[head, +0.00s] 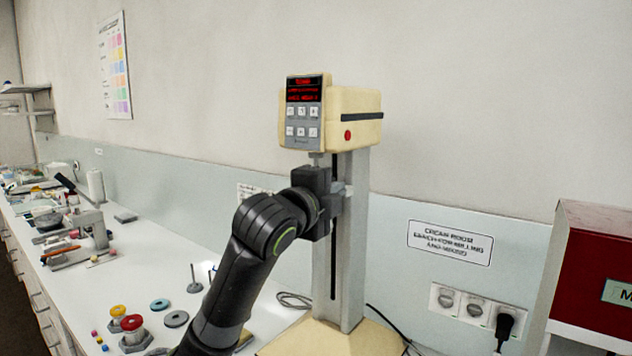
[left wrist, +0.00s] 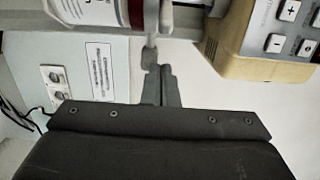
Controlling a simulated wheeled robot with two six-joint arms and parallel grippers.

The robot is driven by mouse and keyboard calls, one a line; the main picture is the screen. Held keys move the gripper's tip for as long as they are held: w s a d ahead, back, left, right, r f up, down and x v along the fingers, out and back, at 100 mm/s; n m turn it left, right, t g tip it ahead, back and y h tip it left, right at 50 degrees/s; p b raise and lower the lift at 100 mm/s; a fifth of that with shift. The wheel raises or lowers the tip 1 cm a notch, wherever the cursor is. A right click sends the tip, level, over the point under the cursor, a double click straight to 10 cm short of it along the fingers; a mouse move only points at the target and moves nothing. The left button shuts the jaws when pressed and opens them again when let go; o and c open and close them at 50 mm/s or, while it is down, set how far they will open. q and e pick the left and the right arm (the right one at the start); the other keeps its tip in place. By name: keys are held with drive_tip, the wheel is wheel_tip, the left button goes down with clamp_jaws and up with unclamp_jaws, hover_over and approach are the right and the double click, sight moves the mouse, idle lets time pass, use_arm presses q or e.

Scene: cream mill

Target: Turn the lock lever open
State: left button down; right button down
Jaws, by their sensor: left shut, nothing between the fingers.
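The cream mill's head (head: 350,118), with a red display and grey buttons, sits on top of a grey column (head: 352,265). My left gripper (head: 339,203) is in front of the column, just below the mill head, with its fingers shut and empty. A light grey part that may be the lock lever (head: 348,189) shows beside the fingers, mostly hidden by the gripper. In the left wrist view the shut fingers (left wrist: 158,84) point at a small grey rod end (left wrist: 150,52); I cannot tell whether they touch it. My right gripper is not in view.
A red and white cabinet (head: 598,262) stands at the right. A socket strip (head: 474,307) with a black plug is on the wall below a sign (head: 450,242). The white bench (head: 150,262) at the left holds colored weights and tools. Cables lie behind the mill's base (head: 318,338).

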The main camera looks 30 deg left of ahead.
use_arm(q)
drive_tip(key=a, duration=0.1)
drive_tip(key=s+a+p, duration=0.1)
drive_tip(key=a, duration=0.1)
drive_tip(key=shift+s+a, duration=0.2)
drive_tip(key=shift+a+m+h, duration=0.1)
drive_tip(key=shift+m+h, duration=0.2)
drive_tip(key=shift+h, duration=0.2)
